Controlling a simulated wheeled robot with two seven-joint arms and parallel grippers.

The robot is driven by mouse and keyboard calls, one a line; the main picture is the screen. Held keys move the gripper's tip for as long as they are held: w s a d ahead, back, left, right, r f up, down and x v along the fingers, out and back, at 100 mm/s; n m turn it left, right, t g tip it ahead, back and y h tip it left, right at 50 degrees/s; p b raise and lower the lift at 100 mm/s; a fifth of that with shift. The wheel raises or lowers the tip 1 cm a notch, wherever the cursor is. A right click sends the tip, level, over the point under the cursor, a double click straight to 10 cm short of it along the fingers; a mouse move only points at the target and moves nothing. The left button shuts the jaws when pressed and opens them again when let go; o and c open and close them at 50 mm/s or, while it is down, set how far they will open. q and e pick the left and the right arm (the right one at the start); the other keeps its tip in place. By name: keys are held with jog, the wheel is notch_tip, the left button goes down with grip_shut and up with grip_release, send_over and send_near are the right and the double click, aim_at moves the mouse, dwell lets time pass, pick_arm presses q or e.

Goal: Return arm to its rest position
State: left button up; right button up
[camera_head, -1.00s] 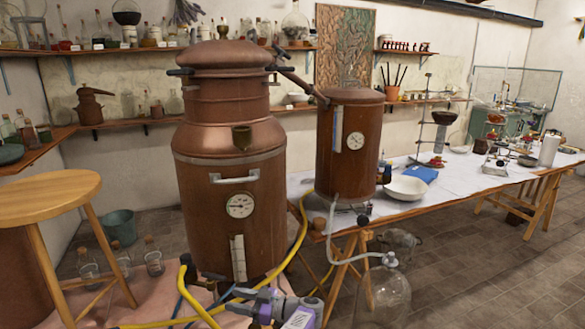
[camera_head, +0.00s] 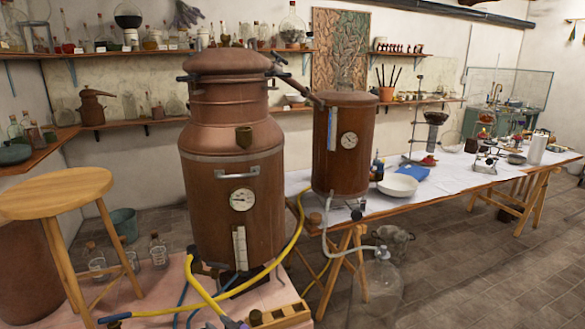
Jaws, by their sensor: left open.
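Only a small grey and purple piece of my left gripper (camera_head: 235,323) shows at the bottom edge of the head view, beside the end of a yellow hose. It is open, and nothing is seen held in it. Most of the gripper and its arm are cut off by the frame edge. My right gripper is not in view.
A wooden stool (camera_head: 56,195) is at left. A long table (camera_head: 440,186) with glassware runs right. The tiled floor at lower right is clear.

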pick_arm(q)
jog(key=s+d+f+m+g+h+p, duration=0.1)
jog(key=s+d+f+m+g+h, duration=0.1)
jog(key=s+f+h, duration=0.4)
jog(key=s+d+f+m+g+h+p, duration=0.1)
jog(key=s+d+f+m+h, duration=0.15)
jog(key=s+f, duration=0.6)
jog(key=s+d+g+h, duration=0.3)
jog(key=s+d, duration=0.1)
jog(key=s, duration=0.9)
jog(key=s+d+r+g+h+p, duration=0.1)
jog(key=s+d+g+h, duration=0.3)
jog(key=s, duration=0.9)
jog(key=shift+s+d+r+m+g, duration=0.2)
jog(key=shift+d+r+m+g, duration=0.1)
jog(key=shift+d+m, duration=0.25)
